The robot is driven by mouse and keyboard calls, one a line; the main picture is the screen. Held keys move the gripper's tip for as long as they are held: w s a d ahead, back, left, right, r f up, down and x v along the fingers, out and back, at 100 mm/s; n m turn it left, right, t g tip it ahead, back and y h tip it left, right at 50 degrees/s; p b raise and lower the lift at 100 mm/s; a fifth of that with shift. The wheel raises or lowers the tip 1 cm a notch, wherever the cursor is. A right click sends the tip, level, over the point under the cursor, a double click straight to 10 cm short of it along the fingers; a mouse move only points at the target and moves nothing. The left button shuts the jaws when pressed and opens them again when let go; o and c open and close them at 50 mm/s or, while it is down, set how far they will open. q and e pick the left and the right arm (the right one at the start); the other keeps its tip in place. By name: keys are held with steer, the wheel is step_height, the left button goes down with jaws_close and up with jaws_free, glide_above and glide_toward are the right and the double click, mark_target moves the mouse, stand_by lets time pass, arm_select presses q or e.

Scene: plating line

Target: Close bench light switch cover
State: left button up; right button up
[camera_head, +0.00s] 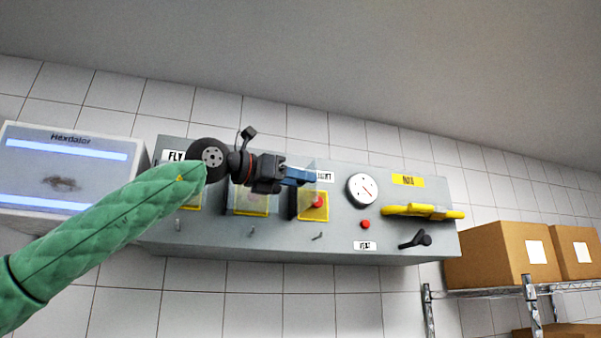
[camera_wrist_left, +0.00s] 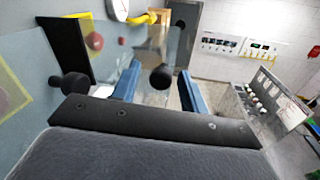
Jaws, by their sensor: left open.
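The light switch (camera_head: 317,201) is a red button in a yellow frame on the grey wall panel, under a label partly hidden by my gripper that reads "IGHT". A clear cover seems to stand raised above it; its edges are faint and I cannot tell its exact angle. My left gripper (camera_head: 306,177) is at the upper part of this switch, pointing right, its blue fingers overlapping the cover area. In the left wrist view the fingers (camera_wrist_left: 158,72) are apart, with the red button (camera_wrist_left: 95,42) to their left. Contact with the cover cannot be told. My right gripper is out of view.
A similar covered switch (camera_head: 251,202) is left of it; another is mostly hidden by my arm. To the right are a gauge (camera_head: 363,190), a small red button (camera_head: 365,224), a yellow handle (camera_head: 420,211) and a black lever (camera_head: 415,240). Boxes (camera_head: 498,252) stand on a rack.

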arm_select(q)
steer(key=shift+w+d, duration=0.15)
steer(key=shift+d, duration=0.2)
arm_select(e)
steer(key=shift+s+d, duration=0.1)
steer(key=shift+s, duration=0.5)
